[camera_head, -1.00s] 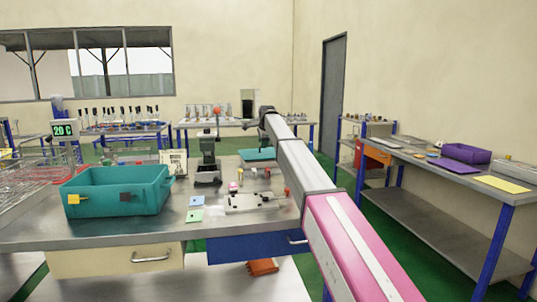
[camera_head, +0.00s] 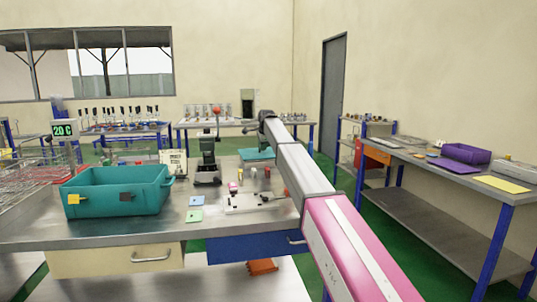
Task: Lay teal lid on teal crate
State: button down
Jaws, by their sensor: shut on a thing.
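The teal crate (camera_head: 118,192) stands open-topped on the left of the steel workbench, with a yellow tag and a dark tag on its front. The flat teal lid (camera_head: 257,154) shows at the back of the bench, right of the crate and apart from it. My arm reaches in from the lower right, and my gripper (camera_head: 260,138) is at its far end, just above the lid. The gripper is shut on the teal lid. The fingers are small and partly hidden by the arm, so their exact hold on the lid is unclear.
Between crate and lid stands a dark press-like device (camera_head: 207,160). A white fixture plate (camera_head: 255,202) and teal and green cards (camera_head: 195,208) lie in front. A wire rack (camera_head: 25,185) is left of the crate. A side bench holds a purple crate (camera_head: 466,153).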

jog(key=shift+r, duration=0.1)
jog(key=shift+r, duration=1.3)
jog(key=shift+s, duration=0.1)
